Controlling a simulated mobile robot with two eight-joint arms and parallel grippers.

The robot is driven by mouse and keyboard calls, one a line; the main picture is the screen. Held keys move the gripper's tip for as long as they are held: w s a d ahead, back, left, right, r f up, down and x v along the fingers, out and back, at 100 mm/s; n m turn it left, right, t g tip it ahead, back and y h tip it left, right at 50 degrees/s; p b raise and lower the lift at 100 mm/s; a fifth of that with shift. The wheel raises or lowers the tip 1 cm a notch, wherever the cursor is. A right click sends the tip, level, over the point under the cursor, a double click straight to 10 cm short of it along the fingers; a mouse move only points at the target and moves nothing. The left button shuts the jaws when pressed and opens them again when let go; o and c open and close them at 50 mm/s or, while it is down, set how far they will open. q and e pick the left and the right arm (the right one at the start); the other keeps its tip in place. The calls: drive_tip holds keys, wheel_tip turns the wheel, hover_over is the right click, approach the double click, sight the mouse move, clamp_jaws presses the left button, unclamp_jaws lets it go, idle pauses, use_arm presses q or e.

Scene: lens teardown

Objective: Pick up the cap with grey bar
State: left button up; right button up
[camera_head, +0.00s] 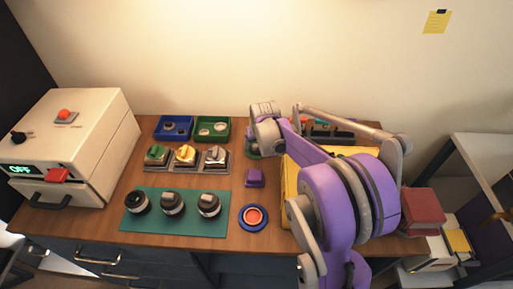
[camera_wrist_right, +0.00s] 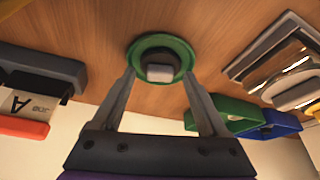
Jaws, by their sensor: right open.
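A dark round cap with a light grey bar (camera_wrist_right: 160,72) sits on a round green dish (camera_wrist_right: 137,52) in the right wrist view. In the head view the green dish (camera_head: 251,154) shows only in part, behind my right gripper (camera_head: 264,140). My right gripper also shows in the right wrist view (camera_wrist_right: 158,80), open, with its two fingertips at either side of the dish and cap. The fingers do not appear closed on anything. My left gripper is not in view.
Three dark round parts with bars, one of them (camera_head: 171,203), stand on a teal mat (camera_head: 190,226). Blue (camera_head: 173,127) and green (camera_head: 212,129) trays lie behind three square fixtures. A purple block (camera_head: 255,178) and a blue-rimmed orange dish (camera_head: 253,217) are nearby. A white machine (camera_head: 80,130) stands left.

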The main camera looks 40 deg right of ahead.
drive_tip(key=shift+c, duration=0.3)
clamp_jaws()
